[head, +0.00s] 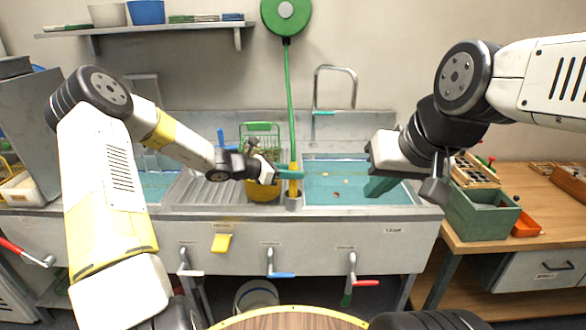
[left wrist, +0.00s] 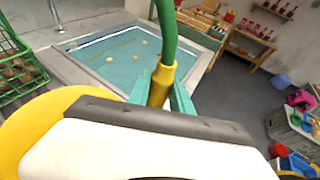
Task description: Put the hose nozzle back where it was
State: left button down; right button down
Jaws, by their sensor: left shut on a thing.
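The hose nozzle (head: 294,185) is yellow and hangs upright at the end of the green hose (head: 290,95). My left gripper (head: 290,174) is shut on it, its teal fingers on either side. The nozzle (left wrist: 160,86) also shows between the fingers in the left wrist view, with the hose rising from its top. A small grey cup-like holder (head: 294,203) is at the sink's front edge, directly below the nozzle in the head view. I cannot tell whether the nozzle's tip is inside it. My right gripper (head: 380,187) is over the right basin; its finger gap is not clear.
The hose runs up to a green reel (head: 287,15) on the wall. A green wire basket (head: 260,140) stands left of the nozzle. The right basin (head: 335,190) holds water with a few chestnuts. A green box (head: 480,215) sits on the wooden bench at right.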

pick_arm(q)
jog(key=c, duration=1.2)
grip_release()
jog(key=shift+f, duration=0.1)
jog(key=shift+o, duration=0.2)
jog(key=shift+a, duration=0.15)
jog(key=v, duration=1.1)
jog(key=s+d+r+m+g+y, duration=0.2)
jog(key=s+r+m, duration=0.2)
jog(key=s+m, duration=0.25)
jog(key=s+d+r+m+g+y, duration=0.1)
jog(key=s+r+m+g+y, duration=0.2)
jog(key=s+m, duration=0.4)
jog(key=s+a+r+m+t+y, duration=0.1)
jog(key=s+a+r+m, duration=0.1)
jog(key=s, duration=0.4)
jog(key=s+a+r+m+t+y, duration=0.2)
jog(key=s+a+r+m, duration=0.1)
jog(key=s+m, duration=0.2)
jog(key=s+a+r+m+t+y, duration=0.1)
jog(key=s+a+r+m+y, duration=0.1)
jog(key=s, duration=0.4)
jog(key=shift+s+a+r+m+t, duration=0.35)
jog(key=shift+r+m+t, duration=0.05)
jog(key=shift+m, duration=0.35)
